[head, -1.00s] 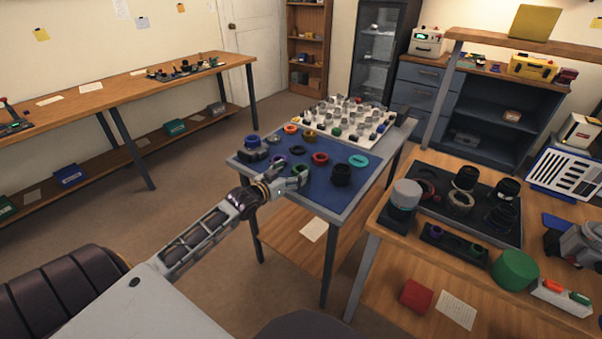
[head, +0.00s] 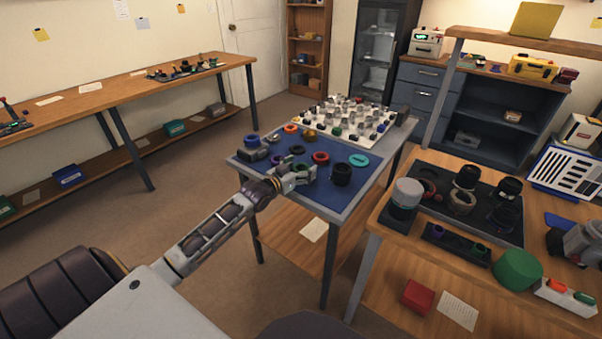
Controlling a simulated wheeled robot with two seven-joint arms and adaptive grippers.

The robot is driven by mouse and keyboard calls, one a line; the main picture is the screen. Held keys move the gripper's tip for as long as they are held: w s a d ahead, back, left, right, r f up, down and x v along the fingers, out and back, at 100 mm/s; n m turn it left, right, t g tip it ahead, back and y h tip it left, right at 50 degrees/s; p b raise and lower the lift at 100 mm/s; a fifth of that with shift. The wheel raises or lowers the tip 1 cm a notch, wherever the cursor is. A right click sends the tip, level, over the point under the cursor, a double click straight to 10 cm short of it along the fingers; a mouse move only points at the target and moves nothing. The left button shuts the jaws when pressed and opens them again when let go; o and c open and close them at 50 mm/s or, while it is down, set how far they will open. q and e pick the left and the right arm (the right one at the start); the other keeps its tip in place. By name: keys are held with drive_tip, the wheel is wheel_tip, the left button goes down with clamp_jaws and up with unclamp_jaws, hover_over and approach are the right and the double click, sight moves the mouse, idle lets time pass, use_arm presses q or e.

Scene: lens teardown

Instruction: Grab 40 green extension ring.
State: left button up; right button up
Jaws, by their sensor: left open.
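The blue mat (head: 318,188) on the small grey-framed table carries several rings and lens parts. A green ring (head: 300,167) lies near the mat's front middle, partly hidden by my left gripper (head: 304,175). The gripper is open and low over the mat, right at the green ring; I cannot tell whether its fingers touch it. My right gripper is not in view.
Close by are a red ring (head: 320,157), a black cylinder (head: 341,175), a dark ring (head: 298,149) and a teal ring (head: 358,160). A white tray (head: 378,140) of small parts stands behind. A wooden bench (head: 375,290) is at right.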

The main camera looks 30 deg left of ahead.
sight(301, 167)
use_arm(q)
drive_tip(key=shift+w, duration=0.15)
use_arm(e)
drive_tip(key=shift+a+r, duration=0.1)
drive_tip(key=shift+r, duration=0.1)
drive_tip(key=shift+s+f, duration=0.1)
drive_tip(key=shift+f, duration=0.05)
use_arm(q)
drive_tip(key=shift+c, duration=0.2)
drive_tip(key=c, duration=1.2)
drive_tip(key=shift+o, duration=0.2)
drive_tip(key=shift+r, duration=0.15)
